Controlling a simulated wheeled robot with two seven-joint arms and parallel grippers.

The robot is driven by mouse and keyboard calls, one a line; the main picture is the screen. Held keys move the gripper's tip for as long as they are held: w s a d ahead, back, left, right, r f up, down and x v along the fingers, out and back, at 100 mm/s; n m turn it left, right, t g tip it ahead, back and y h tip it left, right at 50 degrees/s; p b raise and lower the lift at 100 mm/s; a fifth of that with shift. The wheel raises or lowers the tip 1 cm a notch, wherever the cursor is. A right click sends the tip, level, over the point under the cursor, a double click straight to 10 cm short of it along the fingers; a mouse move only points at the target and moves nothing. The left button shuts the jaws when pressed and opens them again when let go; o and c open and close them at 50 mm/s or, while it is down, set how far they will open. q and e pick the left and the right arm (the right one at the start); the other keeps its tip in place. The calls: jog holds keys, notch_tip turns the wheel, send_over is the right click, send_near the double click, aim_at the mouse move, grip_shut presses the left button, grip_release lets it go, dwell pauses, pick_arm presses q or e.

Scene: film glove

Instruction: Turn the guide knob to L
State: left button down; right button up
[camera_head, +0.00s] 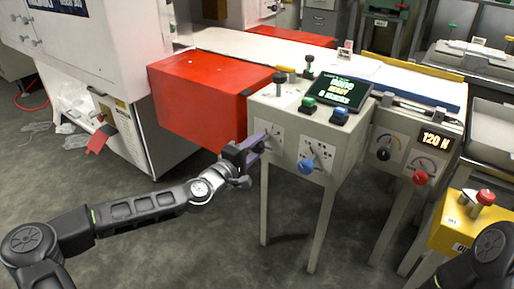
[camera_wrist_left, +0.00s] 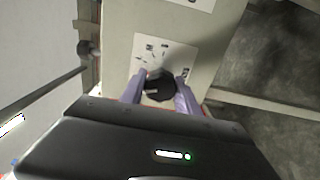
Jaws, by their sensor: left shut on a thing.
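My left gripper (camera_head: 262,137) reaches the left dial on the front of the grey control box (camera_head: 293,122). In the left wrist view its two purple fingers (camera_wrist_left: 160,92) are shut on a black knob (camera_wrist_left: 157,86), one on each side. The knob sits at the edge of a white dial plate (camera_wrist_left: 166,54) whose marks are too small to read. A light mark shows on the knob's left part. In the head view the gripper hides this knob. A blue knob (camera_head: 306,166) sits on the dial to its right. My right gripper is out of view.
A red housing (camera_head: 197,108) stands close left of the box. The box top carries a display (camera_head: 343,91) and green (camera_head: 308,103) and blue buttons. Further right are a black knob (camera_head: 383,154), a red knob (camera_head: 420,178) and a yellow button box (camera_head: 458,228). Floor in front is clear.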

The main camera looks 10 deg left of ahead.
pick_arm(q)
jog(key=m, duration=0.3)
jog(key=shift+m+b, duration=0.35)
jog(key=shift+m, duration=0.05)
jog(key=shift+d+m+b, duration=0.1)
jog(key=shift+m+b, duration=0.2)
jog(key=shift+m, duration=1.6)
jog(key=c, duration=0.9)
grip_release()
